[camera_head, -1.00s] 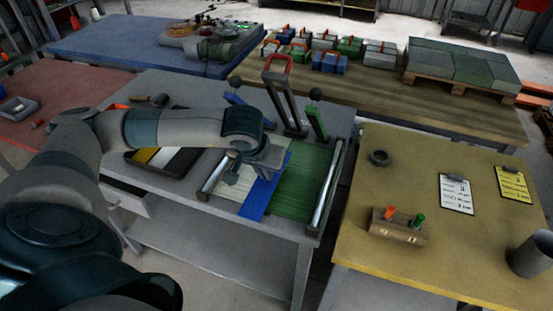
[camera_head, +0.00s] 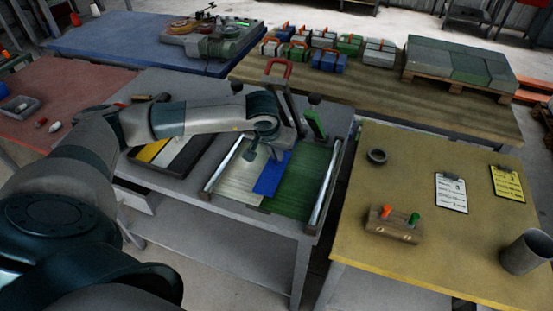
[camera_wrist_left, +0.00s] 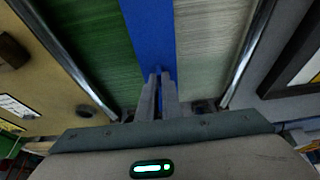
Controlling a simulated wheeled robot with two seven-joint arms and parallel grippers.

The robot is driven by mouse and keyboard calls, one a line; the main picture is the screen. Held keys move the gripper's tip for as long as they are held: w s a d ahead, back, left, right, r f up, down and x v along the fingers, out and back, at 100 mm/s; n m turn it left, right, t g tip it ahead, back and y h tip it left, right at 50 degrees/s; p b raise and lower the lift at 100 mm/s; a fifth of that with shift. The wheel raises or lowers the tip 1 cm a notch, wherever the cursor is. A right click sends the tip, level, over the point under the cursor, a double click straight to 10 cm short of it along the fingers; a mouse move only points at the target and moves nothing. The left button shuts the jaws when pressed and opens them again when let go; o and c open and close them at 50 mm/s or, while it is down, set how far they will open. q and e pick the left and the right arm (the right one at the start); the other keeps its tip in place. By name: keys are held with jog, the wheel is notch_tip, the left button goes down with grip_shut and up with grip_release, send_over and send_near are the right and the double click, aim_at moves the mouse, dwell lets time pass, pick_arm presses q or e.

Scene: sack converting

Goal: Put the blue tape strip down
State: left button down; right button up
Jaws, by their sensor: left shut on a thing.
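The blue tape strip (camera_head: 270,178) lies over the seam between a pale woven sheet (camera_head: 235,182) and a green woven sheet (camera_head: 302,182). It also shows in the left wrist view (camera_wrist_left: 150,35), running along the join of the two sheets. My left gripper (camera_head: 264,150) is at the strip's far end, and its fingers (camera_wrist_left: 157,75) are shut on the strip's edge. I cannot tell whether the strip touches the sheets along its whole length. My right gripper is in neither view.
Metal rails (camera_head: 327,187) flank the sheets. A red-handled lever (camera_head: 278,68) and a green lever (camera_head: 314,122) stand behind. A tray of coloured strips (camera_head: 180,153) is left of the sheets. A yellow table (camera_head: 450,240) stands to the right.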

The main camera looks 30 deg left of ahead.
aim_at(276, 160)
pick_arm(q)
jog(key=shift+f+p, duration=0.55)
jog(key=shift+f, duration=0.85)
jog(key=shift+f, duration=0.15)
jog(key=c, duration=1.9)
grip_release()
jog(key=shift+c, duration=0.2)
jog(key=shift+r, duration=0.25)
